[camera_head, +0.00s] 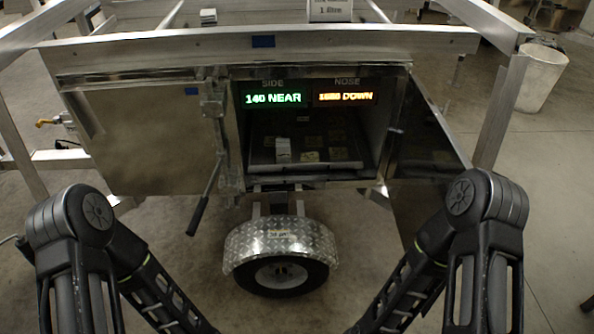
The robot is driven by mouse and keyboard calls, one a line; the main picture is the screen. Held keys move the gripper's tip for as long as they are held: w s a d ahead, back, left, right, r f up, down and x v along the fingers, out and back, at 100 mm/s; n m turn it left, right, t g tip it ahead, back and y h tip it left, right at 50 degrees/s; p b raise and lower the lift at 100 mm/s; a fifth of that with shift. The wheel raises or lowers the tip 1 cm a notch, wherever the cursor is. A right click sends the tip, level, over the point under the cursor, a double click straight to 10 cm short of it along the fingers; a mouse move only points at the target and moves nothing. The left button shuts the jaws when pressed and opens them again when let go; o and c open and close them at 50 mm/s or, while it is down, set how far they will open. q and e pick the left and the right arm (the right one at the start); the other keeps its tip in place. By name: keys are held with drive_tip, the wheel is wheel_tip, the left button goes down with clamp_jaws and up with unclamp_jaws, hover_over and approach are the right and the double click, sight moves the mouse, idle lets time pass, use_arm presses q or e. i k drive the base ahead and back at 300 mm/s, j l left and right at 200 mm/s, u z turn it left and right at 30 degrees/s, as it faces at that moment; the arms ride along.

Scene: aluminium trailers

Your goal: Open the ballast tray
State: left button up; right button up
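The ballast tray (345,168) appears to be the dark, shallow tray on the floor of the open compartment in the trailer's side. A small white block (283,149) stands on it left of the middle, beside several dull yellow patches. Its front edge lies near the compartment's lower lip, and I cannot tell if it is pulled out at all. Above it, two lit displays read "140 NEAR" in green (273,99) under SIDE and an orange figure with "DOWN" (345,97) under NOSE. Both my forearms slope down out of the picture, so neither gripper shows.
A metal door (432,125) stands open at the compartment's right. A lever with a black grip (197,215) hangs left of the opening. A wheel under a checker-plate fender (281,242) sits below. A frame rail (380,42) crosses above. A white bin (540,76) stands far right.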

sight(329, 143)
drive_tip(key=z, duration=1.85)
drive_tip(key=i+j, duration=0.1)
drive_tip(key=j, duration=0.45)
drive_tip(key=i+j, duration=0.1)
drive_tip(key=j, duration=0.45)
drive_tip(key=i+j, duration=0.1)
drive_tip(key=j, duration=0.45)
